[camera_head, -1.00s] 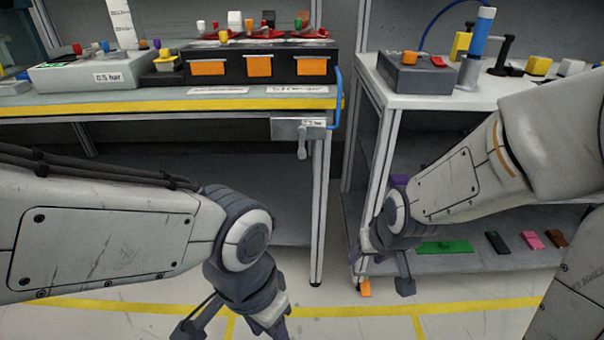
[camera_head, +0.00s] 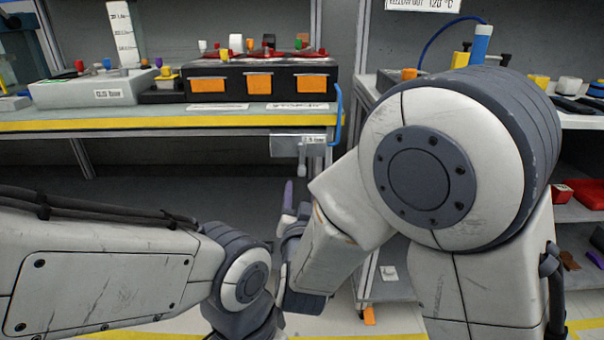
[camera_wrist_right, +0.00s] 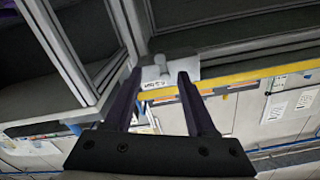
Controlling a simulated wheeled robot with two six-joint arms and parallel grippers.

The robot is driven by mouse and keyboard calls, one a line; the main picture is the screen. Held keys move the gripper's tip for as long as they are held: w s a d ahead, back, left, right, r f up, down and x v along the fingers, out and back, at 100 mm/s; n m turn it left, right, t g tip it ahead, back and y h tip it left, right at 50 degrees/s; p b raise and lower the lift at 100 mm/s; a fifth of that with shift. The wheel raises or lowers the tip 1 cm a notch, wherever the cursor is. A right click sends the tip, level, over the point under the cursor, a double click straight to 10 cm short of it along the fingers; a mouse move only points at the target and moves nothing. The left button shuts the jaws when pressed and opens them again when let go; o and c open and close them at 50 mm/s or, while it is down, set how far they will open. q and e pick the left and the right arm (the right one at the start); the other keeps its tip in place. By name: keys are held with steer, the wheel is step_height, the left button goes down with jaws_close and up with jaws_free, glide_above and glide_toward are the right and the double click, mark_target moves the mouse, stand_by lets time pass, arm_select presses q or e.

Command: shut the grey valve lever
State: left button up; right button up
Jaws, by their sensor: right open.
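The grey valve lever (camera_head: 302,160) hangs down from a grey bracket plate (camera_head: 284,147) with a small white label, at the right end of the yellow-edged bench front. In the right wrist view the lever (camera_wrist_right: 148,112) shows in the gap between my two fingers, with its mounting block (camera_wrist_right: 182,66) beyond the tips. My right gripper (camera_head: 288,186) is below and slightly left of the lever in the head view. In the wrist view the gripper (camera_wrist_right: 158,76) is open and empty; contact with the lever cannot be told. My left gripper is below the picture, out of view.
A blue hose (camera_head: 338,115) runs down the bench's right end near the bracket. A black box with orange panels (camera_head: 258,83) stands on the bench above. My right arm covers much of the right-hand workbench. The space under the left bench is open.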

mark_target(302, 173)
steer(key=w+b, duration=0.1)
steer(key=w, duration=0.8)
steer(key=shift+s, duration=0.1)
jaws_close()
